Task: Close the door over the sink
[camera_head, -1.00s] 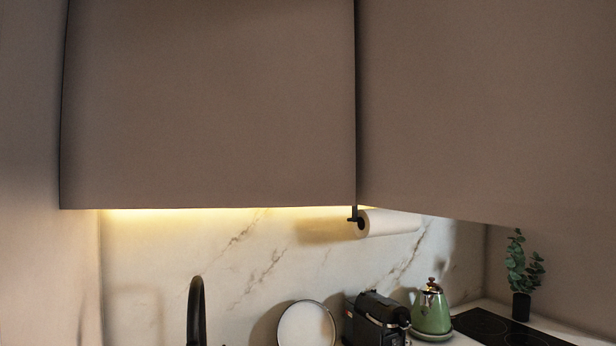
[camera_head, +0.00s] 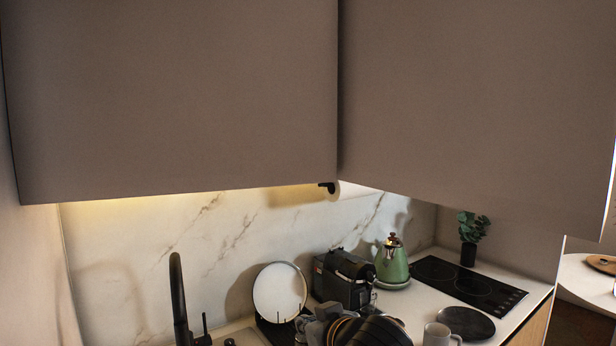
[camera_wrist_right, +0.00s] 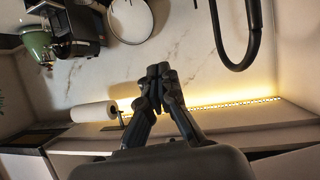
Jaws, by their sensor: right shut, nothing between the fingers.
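The plain brown door over the sink (camera_head: 175,95) fills the upper left of the head view, above the black faucet (camera_head: 179,300). A thin dark seam separates it from the brown panel on its right. I cannot tell whether it is flush with its cabinet. My right gripper (camera_head: 306,327) is low in the head view, below the door and apart from it. In the right wrist view the gripper (camera_wrist_right: 158,72) has its fingertips together and empty, in front of the marble wall. My left gripper is not in view.
The right brown panel (camera_head: 480,110) hangs above the counter. A coffee machine (camera_head: 343,277), green kettle (camera_head: 391,262), round white plate (camera_head: 279,291), mug (camera_head: 437,335) and dark plate (camera_head: 466,323) stand below. The cooktop (camera_head: 465,281) is clear.

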